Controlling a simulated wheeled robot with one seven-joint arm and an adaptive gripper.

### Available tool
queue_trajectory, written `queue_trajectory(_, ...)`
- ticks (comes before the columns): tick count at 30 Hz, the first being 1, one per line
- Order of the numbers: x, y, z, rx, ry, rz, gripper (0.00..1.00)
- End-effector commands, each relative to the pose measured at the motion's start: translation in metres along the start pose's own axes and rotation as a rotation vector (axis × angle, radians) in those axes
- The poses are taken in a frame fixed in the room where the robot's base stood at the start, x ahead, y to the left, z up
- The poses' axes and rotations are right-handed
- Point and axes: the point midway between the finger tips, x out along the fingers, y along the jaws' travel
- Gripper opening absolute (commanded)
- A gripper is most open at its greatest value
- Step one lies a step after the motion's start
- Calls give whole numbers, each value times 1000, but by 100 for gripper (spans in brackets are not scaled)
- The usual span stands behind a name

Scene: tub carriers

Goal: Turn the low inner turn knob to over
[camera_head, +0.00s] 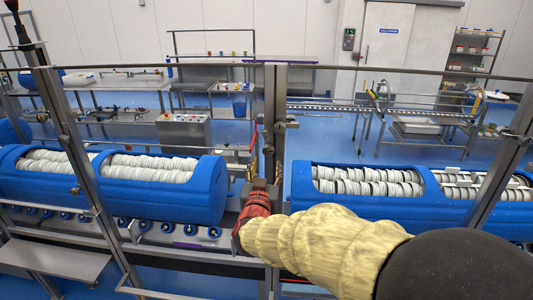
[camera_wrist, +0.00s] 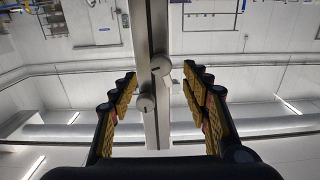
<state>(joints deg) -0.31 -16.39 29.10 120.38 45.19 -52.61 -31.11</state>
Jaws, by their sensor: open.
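Two round grey turn knobs sit on a metal post (camera_wrist: 157,20) in the wrist view. One knob (camera_wrist: 161,66) is on the post's right side and the other knob (camera_wrist: 145,103) on its left side, each with a dark pointer line. That view looks upside down, with ceiling lights at the bottom. My gripper (camera_wrist: 158,80) is open and empty. Its yellow-padded fingers stand apart on either side of the post and knobs, with no contact visible. In the head view my gripper (camera_head: 262,160) is raised in front of the middle post (camera_head: 280,100), and it partly hides the post's lower part.
A blue tub carrier (camera_head: 200,200) with stacked white tubs stands left of the post. Another blue carrier (camera_head: 300,190) stands to the right. A left post (camera_head: 55,110) and a right post (camera_head: 505,155) flank them. A thin rail (camera_head: 400,69) crosses above.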

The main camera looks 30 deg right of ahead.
Motion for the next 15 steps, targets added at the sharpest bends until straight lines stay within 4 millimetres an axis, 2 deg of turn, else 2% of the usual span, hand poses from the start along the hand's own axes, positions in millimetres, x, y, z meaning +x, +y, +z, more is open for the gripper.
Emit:
queue_trajectory(5,14,1,-2,-19,8,6,47)
queue_trajectory(15,63,1,-2,-19,6,3,47)
